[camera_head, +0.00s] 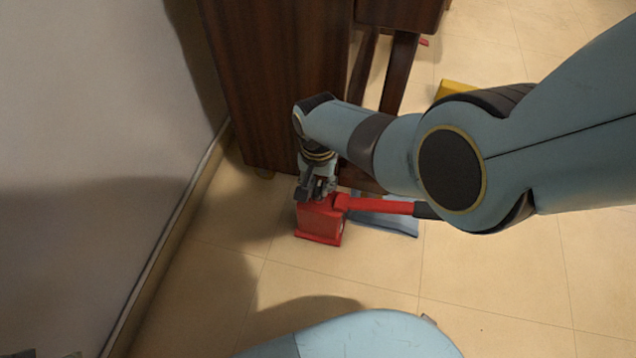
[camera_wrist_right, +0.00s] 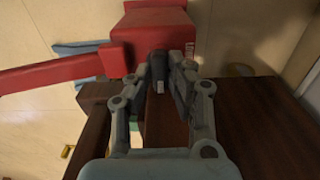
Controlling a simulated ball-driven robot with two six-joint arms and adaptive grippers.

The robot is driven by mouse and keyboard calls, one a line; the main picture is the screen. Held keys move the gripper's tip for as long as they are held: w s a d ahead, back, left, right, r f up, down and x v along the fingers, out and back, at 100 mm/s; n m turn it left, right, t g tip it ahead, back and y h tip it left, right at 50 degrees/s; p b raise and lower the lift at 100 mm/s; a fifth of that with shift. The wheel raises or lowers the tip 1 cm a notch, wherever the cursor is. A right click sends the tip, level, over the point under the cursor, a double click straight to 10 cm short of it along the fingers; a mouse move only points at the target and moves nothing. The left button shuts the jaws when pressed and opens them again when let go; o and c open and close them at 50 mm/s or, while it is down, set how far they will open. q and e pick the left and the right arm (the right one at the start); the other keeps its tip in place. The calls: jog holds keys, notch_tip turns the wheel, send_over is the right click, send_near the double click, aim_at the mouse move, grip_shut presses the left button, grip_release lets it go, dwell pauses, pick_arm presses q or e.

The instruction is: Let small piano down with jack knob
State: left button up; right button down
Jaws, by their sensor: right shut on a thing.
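The small piano (camera_head: 275,85) is a dark brown wooden upright standing near the wall, and its dark wood also fills the lower right of the right wrist view (camera_wrist_right: 250,120). A red jack (camera_head: 319,222) sits on the floor at the piano's near end, with a red handle (camera_head: 380,206) reaching right. My right gripper (camera_head: 317,190) is at the jack's top, on its piano side. In the wrist view its fingers are shut around the dark jack knob (camera_wrist_right: 157,72) beside the red body (camera_wrist_right: 150,35). My left gripper is not in view.
A white wall (camera_head: 90,130) with a baseboard runs along the left. A blue flat thing (camera_head: 390,222) lies on the floor under the handle. A yellow object (camera_head: 456,89) is partly hidden behind my right arm.

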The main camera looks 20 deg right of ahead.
aim_at(319, 187)
jog(key=c, duration=1.3)
grip_release()
jog(key=shift+o, duration=0.2)
jog(key=shift+r, duration=0.1)
jog(key=shift+r, duration=3.65)
jog(key=shift+d, duration=0.1)
